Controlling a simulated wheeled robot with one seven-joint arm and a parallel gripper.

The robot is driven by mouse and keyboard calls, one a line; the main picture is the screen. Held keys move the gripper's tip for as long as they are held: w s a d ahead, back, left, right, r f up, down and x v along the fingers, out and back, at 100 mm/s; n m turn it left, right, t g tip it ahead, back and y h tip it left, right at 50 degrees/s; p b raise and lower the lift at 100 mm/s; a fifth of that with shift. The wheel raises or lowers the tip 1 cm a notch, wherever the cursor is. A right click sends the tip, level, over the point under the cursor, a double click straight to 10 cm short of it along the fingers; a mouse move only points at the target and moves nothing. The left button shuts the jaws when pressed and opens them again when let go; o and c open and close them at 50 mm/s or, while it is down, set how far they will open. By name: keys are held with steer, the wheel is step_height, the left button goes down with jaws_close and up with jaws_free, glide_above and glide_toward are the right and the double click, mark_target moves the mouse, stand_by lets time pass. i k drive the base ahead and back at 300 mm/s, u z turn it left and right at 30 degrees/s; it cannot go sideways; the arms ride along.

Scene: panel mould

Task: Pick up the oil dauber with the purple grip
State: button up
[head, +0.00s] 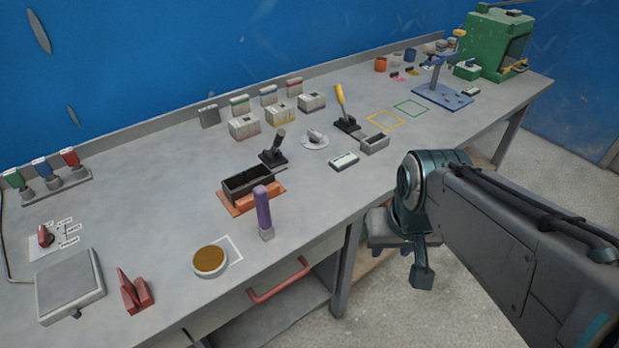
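An orange-based black mould box (247,190) stands just behind the dauber. Black-handled and yellow-handled tools (342,108) stand further right. A red drawer handle (280,280) juts from the bench front. A scale (69,285) and a red stand (135,292) are at left.

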mark_target(266, 230)
steer(key=z, duration=1.65)
steer(key=k, duration=1.05)
steer(key=u, duration=1.65)
steer(key=i, duration=0.5)
